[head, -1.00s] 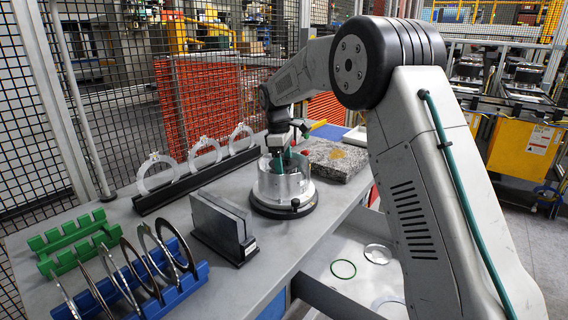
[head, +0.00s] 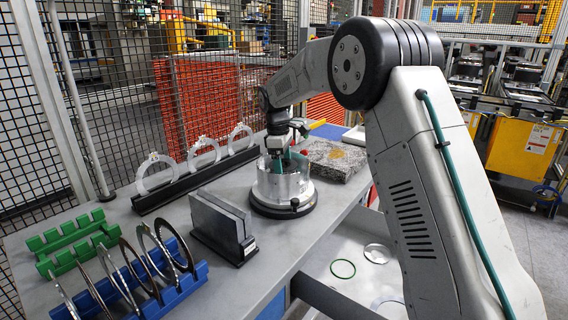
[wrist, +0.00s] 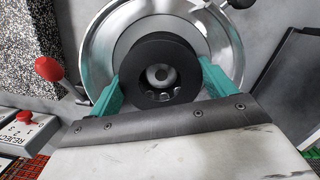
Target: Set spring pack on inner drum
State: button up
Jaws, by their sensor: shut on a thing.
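The spring pack shows in the wrist view as a black round part (wrist: 140,50) with a dark hub and holes at its middle. My gripper (wrist: 160,80) is shut on it, with a teal finger on each side. Behind the pack is the silver drum (wrist: 225,42), a wide metal cup. In the head view, the drum (head: 284,185) stands on a dark round base on the bench, with my gripper (head: 278,160) reaching into its top. The drum wall hides the pack there. I cannot tell whether the pack touches the drum floor.
A red-knobbed lever (wrist: 48,68) and a reject button box (wrist: 25,130) are close by. A granite block (head: 335,160) lies right of the drum. A dark plate holder (head: 222,228), a blue rack (head: 180,292) of rings, a green rack (head: 70,240) and a clear-ring rack (head: 200,178) stand left.

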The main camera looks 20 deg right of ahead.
jog(key=shift+f, duration=0.15)
jog(key=o, duration=0.9)
jog(key=shift+w+a+r, duration=0.1)
jog(key=shift+a+r, duration=0.1)
jog(key=shift+r, duration=1.65)
jog(key=shift+w+a+r, duration=0.1)
jog(key=shift+a+r, duration=0.05)
jog(key=shift+r, duration=1.65)
jog(key=shift+w+a+r, duration=0.1)
jog(key=shift+a+r, duration=0.1)
jog(key=shift+r, duration=1.65)
